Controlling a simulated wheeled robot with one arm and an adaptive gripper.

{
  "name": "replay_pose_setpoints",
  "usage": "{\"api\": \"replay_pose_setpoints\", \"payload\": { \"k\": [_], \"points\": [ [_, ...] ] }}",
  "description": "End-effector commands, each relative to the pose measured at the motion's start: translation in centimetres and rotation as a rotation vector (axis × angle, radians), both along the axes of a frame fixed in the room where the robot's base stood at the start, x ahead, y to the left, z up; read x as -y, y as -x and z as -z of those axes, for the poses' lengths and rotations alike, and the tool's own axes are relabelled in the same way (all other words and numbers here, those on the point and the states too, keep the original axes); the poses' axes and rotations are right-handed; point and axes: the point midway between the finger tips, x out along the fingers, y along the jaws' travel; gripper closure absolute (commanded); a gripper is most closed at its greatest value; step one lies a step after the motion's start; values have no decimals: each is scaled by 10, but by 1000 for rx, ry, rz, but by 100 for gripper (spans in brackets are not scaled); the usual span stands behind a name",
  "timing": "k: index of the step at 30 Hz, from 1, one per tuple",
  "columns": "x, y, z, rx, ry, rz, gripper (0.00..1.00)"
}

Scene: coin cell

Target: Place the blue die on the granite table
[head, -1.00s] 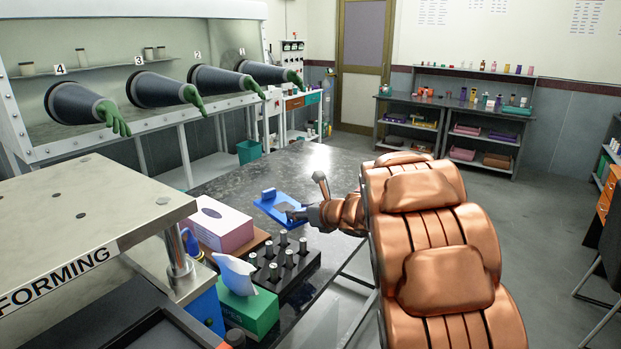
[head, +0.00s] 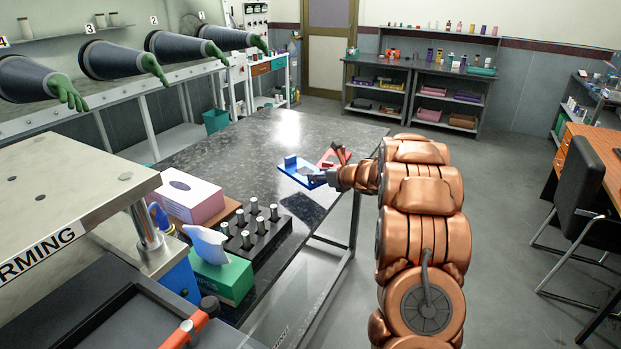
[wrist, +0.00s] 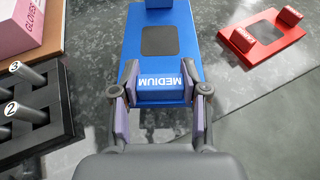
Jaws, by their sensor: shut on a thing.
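The blue die (head: 297,168) is a flat blue plate with a raised block at each end and a dark square in its middle. In the wrist view the die (wrist: 185,38) has its near block, marked MEDIUM, between my fingers. My gripper (wrist: 160,82) is shut on that block. The granite table (head: 225,150) is dark and speckled. The die appears held above it, near its right edge, with a dark shadow on the top below. In the head view my arm's end hides part of the die.
A red die (wrist: 262,38) lies close by on the right, near the table edge. A pink glove box (head: 188,197), a black rack (head: 265,240) of upright cylinders and a green tissue box (head: 222,278) stand nearer. The table's far part is clear.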

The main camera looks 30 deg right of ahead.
Motion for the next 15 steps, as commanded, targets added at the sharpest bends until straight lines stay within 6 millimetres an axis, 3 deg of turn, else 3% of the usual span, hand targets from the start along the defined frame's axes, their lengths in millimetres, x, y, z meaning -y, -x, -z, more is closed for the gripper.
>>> {"api": "replay_pose_setpoints", "payload": {
  "k": [15],
  "points": [
    [-1,0,49,0,-5,1,100]
  ]
}}
